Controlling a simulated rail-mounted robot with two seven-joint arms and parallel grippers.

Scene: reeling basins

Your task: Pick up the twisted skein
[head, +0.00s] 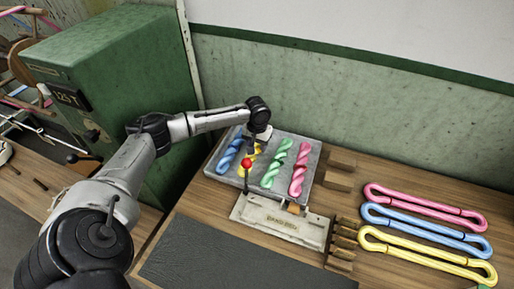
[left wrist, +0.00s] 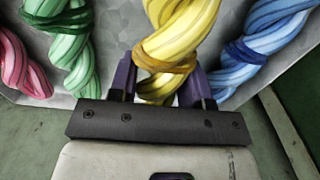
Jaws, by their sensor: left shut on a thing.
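Several twisted skeins lie in a grey metal tray (head: 318,152): a blue one (head: 230,155), a yellow one (head: 243,170), a green one (head: 275,165) and a pink one (head: 299,170). My left gripper (head: 254,148) reaches over the tray from behind and is shut on the yellow twisted skein. In the left wrist view the yellow skein (left wrist: 185,28) sits between the purple fingers of the gripper (left wrist: 158,82). The blue skein (left wrist: 255,45) and the green skein (left wrist: 75,50) lie to either side, apart from the fingers. I cannot tell whether the yellow skein is clear of the tray.
A red ball (head: 247,163) shows in front of the yellow skein. A labelled pale plate (head: 280,220) lies before the tray. Untwisted pink (head: 425,203), blue (head: 425,228) and yellow (head: 430,257) loops lie at right. A green cabinet (head: 150,60) stands at left.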

